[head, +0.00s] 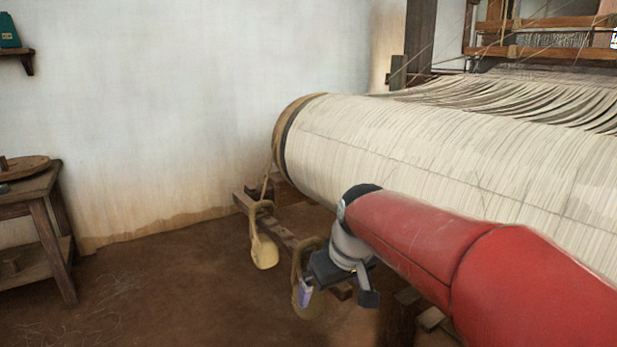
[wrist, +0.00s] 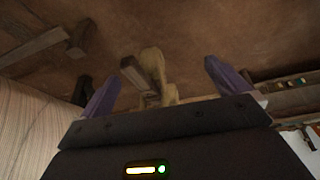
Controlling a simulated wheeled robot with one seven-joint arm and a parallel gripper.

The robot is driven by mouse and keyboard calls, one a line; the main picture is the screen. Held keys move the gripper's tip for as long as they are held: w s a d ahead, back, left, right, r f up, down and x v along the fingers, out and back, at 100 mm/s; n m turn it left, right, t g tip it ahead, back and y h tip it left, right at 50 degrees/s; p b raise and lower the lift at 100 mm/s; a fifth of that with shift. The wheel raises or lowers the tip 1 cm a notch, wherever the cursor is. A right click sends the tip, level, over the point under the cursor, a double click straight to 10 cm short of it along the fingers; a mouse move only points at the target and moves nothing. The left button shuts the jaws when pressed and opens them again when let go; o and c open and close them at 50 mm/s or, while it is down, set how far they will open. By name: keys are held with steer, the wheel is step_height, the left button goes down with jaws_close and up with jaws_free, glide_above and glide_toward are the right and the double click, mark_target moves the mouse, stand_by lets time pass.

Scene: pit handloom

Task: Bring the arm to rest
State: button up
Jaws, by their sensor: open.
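My gripper (head: 337,290) is at the end of my red arm, low in front of the big warp roll in the head view. In the wrist view its two purple fingers (wrist: 163,80) stand wide apart with nothing held between them. A pale hanging weight (wrist: 154,68) shows beyond the gap between the fingers; I cannot tell how far off it is. In the head view one weight (head: 264,251) hangs from a wooden bar left of my gripper.
The cream warp roll (head: 400,145) lies close beside and behind my arm. The wooden bar (head: 275,222) holds the rope loops near the floor. A small wooden table (head: 40,190) stands at the left. The brown floor (head: 160,290) between is clear.

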steer(key=s+d+f+m, duration=0.1)
steer(key=s+d+m, duration=0.1)
steer(key=s, duration=0.4)
steer(key=s+d+f+m+t+h, duration=0.1)
steer(key=s+d, duration=0.4)
steer(key=s, duration=0.2)
steer(key=s+d+f+m, duration=0.2)
steer(key=s+d, duration=0.1)
steer(key=s, duration=0.4)
steer(key=shift+d+m+h, duration=0.3)
steer(key=shift+d+h, duration=0.1)
